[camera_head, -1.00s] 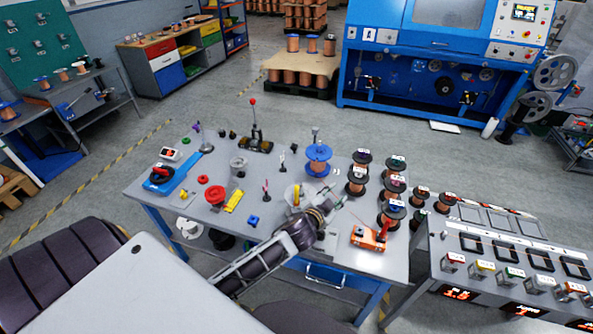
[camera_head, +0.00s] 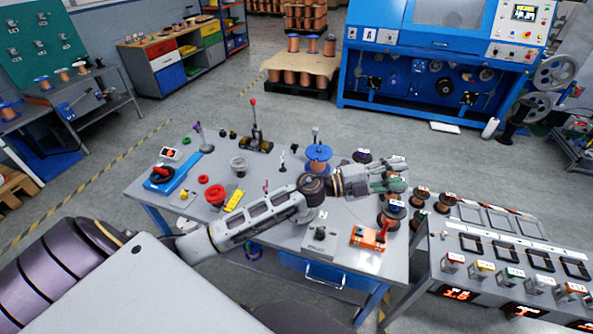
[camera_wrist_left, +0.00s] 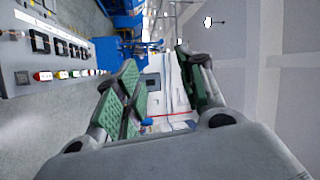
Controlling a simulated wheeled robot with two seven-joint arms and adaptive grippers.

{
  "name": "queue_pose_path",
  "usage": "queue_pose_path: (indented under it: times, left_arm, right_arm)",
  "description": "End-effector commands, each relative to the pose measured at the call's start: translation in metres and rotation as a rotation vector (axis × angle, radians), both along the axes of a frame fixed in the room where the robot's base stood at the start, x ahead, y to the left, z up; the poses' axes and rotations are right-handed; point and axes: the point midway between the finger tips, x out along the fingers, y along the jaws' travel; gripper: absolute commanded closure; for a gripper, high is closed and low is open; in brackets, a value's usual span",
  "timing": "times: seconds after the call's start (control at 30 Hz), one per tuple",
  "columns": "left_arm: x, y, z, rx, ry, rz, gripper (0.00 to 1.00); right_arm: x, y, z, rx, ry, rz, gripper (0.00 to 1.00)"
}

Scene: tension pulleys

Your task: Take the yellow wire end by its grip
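My left gripper (camera_head: 398,175) reaches over the right part of the workbench (camera_head: 330,278), in front of the stacked spools. In the left wrist view the two green-padded fingers of my left gripper (camera_wrist_left: 157,78) stand apart with nothing between them. I cannot pick out a yellow wire end with a grip in either view. A yellow slotted block (camera_head: 235,200) lies on the left half of the bench. A small yellow piece (camera_head: 184,195) sits on a plate further left. My left arm hides the bench middle. My right gripper is not in view.
A blue-topped copper spool (camera_head: 318,154) stands behind my wrist. Dark-flanged spools (camera_head: 391,212) stand below the gripper. A side table (camera_head: 520,262) with slots adjoins on the right.

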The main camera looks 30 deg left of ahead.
Motion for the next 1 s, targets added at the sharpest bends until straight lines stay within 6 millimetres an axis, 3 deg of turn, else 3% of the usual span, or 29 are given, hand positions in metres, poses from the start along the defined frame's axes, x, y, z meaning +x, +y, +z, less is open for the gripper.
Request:
queue_pose_path:
  times: [0.23,0.47,0.77,1.0]
  left_arm:
    - [-0.019,-0.016,-0.013,0.228,-0.068,-0.2,0.61]
    - [-0.033,-0.011,-0.039,0.465,-0.082,-0.358,0.61]
    - [-0.04,0.03,-0.079,0.803,-0.028,-0.509,0.61]
    - [-0.04,0.089,-0.103,1.083,0.076,-0.578,0.61]
  right_arm:
    - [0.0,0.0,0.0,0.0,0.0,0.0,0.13]
    - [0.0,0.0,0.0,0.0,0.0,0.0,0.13]
    - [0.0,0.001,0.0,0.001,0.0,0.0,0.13]
    - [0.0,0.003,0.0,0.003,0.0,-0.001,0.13]
